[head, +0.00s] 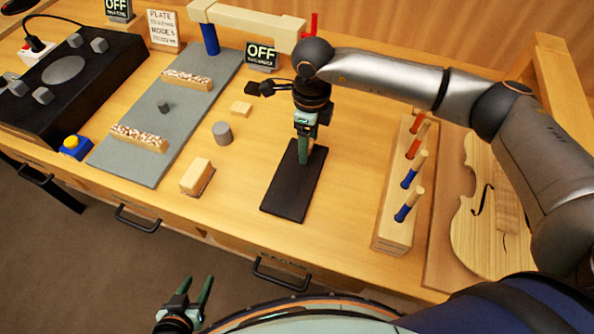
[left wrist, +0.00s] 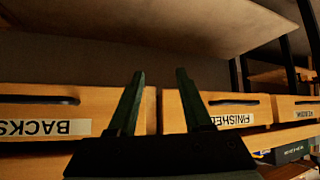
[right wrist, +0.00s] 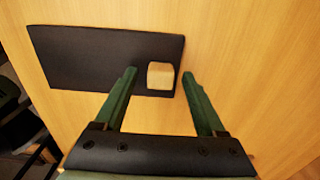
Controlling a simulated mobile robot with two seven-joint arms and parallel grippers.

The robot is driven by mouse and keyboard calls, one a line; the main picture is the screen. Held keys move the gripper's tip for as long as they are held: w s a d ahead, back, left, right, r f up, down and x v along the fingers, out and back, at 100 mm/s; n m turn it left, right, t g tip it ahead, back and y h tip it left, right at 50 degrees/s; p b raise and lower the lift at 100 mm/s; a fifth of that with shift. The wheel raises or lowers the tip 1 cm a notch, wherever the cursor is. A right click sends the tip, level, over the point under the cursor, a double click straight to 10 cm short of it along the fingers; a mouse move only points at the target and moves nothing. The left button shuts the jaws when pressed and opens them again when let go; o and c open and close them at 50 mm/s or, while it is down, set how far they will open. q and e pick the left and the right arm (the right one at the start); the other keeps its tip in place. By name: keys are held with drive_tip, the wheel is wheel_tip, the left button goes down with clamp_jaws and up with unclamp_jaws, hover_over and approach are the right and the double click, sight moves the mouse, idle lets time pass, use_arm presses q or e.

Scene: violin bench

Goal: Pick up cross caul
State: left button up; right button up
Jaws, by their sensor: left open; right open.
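A small pale wooden block (right wrist: 160,76) lies on a black mat (right wrist: 90,60) in the right wrist view; it may be the cross caul, but no label confirms this. My right gripper (right wrist: 159,72) is open above the mat, with the block appearing between its fingertips, nearer the left finger. In the head view my right gripper (head: 304,158) points down over the far end of the black mat (head: 288,195) and hides the block. My left gripper (head: 198,280) is open and empty in front of the bench, facing drawers in the left wrist view (left wrist: 160,72).
A peg rack (head: 392,225) and a violin plate (head: 470,215) stand to the right. A grey board (head: 175,115), a pale block (head: 196,176) and a grey cylinder (head: 222,133) lie to the left. A pale beam (head: 245,22) spans the back. Bench around the mat is clear.

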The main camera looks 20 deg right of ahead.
drive_tip(key=shift+c, duration=0.2)
clamp_jaws()
idle(0.3)
